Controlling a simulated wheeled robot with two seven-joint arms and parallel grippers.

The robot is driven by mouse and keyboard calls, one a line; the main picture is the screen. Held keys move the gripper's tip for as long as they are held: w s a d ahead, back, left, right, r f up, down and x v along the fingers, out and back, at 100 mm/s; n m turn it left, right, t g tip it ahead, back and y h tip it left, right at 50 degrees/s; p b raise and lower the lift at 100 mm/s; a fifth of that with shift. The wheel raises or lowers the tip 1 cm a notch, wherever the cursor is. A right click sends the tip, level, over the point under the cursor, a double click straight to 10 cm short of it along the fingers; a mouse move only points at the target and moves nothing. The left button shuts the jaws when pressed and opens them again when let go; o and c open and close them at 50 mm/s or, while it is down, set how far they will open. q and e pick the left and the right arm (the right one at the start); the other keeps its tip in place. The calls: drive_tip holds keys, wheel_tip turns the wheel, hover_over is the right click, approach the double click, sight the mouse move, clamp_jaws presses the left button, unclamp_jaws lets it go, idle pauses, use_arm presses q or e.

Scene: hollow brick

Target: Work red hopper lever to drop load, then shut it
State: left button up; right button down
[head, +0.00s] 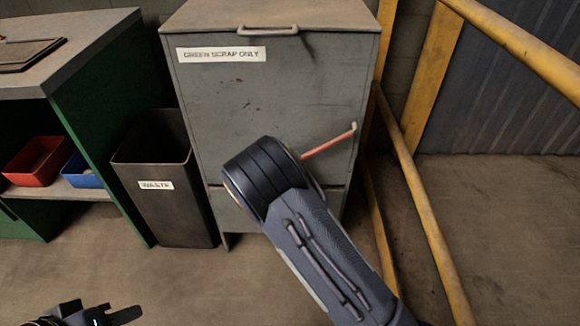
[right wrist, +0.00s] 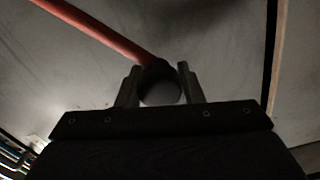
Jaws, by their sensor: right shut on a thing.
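The hopper is a grey metal cabinet (head: 270,95) labelled "GREEN SCRAP ONLY". Its red lever (head: 328,144) slants up to the right across the lower front, with a pale bent tip; its lower left part is hidden behind my right arm. In the right wrist view the red lever (right wrist: 100,30) comes in from the upper left to a dark round end. My right gripper (right wrist: 160,88) is shut on that end, one finger each side; the head view hides this grip. My left gripper (head: 105,316) is low at the bottom left, partly cut off, its jaw gap unclear.
A dark bin (head: 170,180) labelled "WASTE" stands left of the hopper. A green-sided bench (head: 105,110) has a red tray (head: 35,162) and a blue tray (head: 82,170) on its shelf. Yellow rails (head: 425,200) close off the right side. Front floor is clear.

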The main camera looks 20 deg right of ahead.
drive_tip(key=shift+d+r, duration=0.15)
drive_tip(key=shift+d, duration=0.3)
drive_tip(key=c, duration=1)
unclamp_jaws()
drive_tip(key=shift+a, duration=0.1)
drive_tip(key=shift+s+a, duration=0.1)
drive_tip(key=shift+s, duration=0.05)
drive_tip(key=p+v, duration=0.1)
drive_tip(key=v, duration=0.6)
drive_tip(key=shift+s, duration=0.3)
